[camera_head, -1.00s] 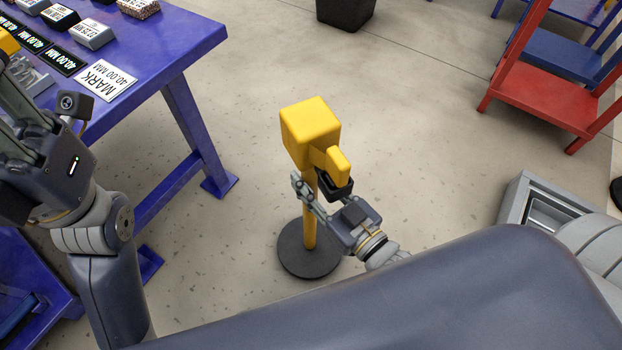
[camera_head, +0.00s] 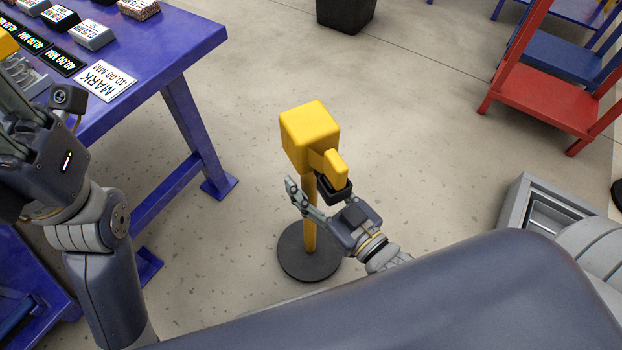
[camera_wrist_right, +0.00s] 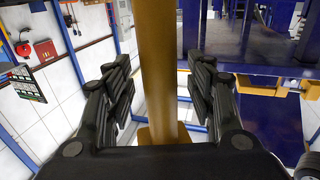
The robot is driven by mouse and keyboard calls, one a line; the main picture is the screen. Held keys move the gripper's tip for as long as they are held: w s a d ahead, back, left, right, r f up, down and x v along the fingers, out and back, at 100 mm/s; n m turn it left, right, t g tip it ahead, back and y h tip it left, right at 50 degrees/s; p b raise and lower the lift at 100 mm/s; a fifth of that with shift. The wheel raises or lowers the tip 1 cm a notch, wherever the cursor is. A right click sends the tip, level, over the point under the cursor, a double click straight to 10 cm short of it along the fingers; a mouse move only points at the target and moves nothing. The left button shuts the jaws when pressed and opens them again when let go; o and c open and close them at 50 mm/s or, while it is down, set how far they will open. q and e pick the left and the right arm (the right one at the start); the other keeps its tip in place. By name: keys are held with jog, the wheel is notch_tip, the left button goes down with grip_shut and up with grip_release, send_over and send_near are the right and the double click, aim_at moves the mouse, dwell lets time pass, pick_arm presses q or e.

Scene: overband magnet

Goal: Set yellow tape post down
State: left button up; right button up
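The yellow tape post (camera_head: 309,230) stands upright on its round dark base (camera_head: 297,265) on the floor, with a boxy yellow head (camera_head: 308,132) on top. My right gripper (camera_head: 318,190) is around the post just below the head. In the right wrist view the post (camera_wrist_right: 158,70) runs between its fingers, with a gap on each side, so the gripper is open. My left gripper (camera_head: 22,125) is at the left edge by the blue table; its fingertips are not clear.
The blue table (camera_head: 165,40) with labels and small blocks is at upper left. A black bin (camera_head: 345,12) stands at the top. A red step unit (camera_head: 545,95) and a grey box (camera_head: 540,210) are on the right. Floor around the post is clear.

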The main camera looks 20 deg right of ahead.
jog(key=shift+s+f, duration=0.15)
jog(key=shift+f, duration=0.4)
jog(key=v, duration=1.1)
jog(key=shift+s+r, duration=0.35)
jog(key=shift+r, duration=0.2)
jog(key=shift+d, duration=0.15)
